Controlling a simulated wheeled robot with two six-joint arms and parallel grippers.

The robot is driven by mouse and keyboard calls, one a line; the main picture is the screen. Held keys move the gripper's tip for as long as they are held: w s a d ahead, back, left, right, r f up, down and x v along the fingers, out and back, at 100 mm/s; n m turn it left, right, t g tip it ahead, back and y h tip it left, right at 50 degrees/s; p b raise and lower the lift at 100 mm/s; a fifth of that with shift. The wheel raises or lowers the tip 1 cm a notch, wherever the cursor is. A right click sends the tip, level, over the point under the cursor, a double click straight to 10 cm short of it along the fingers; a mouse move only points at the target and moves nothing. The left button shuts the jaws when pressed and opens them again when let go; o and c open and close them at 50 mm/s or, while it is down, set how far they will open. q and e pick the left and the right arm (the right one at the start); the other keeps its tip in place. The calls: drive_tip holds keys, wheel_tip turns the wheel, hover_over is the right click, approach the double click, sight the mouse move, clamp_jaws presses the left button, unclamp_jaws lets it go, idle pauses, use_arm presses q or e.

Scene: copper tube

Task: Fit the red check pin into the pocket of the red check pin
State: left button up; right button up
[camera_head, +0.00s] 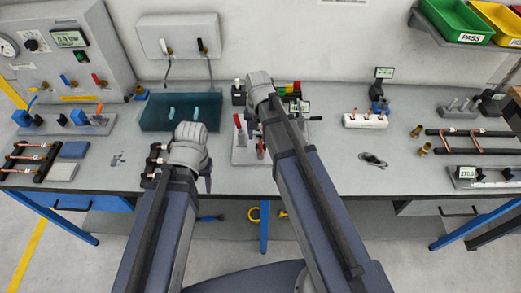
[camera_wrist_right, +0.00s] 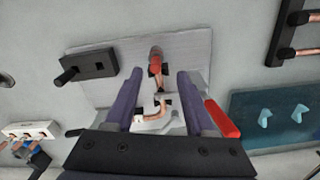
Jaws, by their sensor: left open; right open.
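A red-topped piece (camera_wrist_right: 155,56) stands on the pale fixture plate (camera_wrist_right: 190,50), between and just beyond my right fingers; I take it for the red check pin, though I cannot be sure. A red bit also shows in the head view (camera_head: 261,147). A bent copper tube (camera_wrist_right: 152,113) lies on the fixture nearby. My right gripper (camera_wrist_right: 158,82) is open above the plate, its fingers apart and empty. My left gripper (camera_head: 190,150) is over the table's front part, its fingers mostly hidden. I cannot make out the pin's pocket.
A red clamp handle (camera_wrist_right: 222,118) rises beside my right finger. A black block with a peg (camera_wrist_right: 88,66) is on the plate. A teal tray (camera_head: 180,112) lies behind my left gripper. The table right of the fixture has clear room around a small dark part (camera_head: 373,159).

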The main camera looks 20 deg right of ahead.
sight(260, 143)
drive_tip(key=f+b, duration=0.4)
drive_tip(key=f, duration=0.1)
drive_tip(key=shift+d+b, duration=0.35)
drive_tip(key=shift+c, duration=0.4)
clamp_jaws()
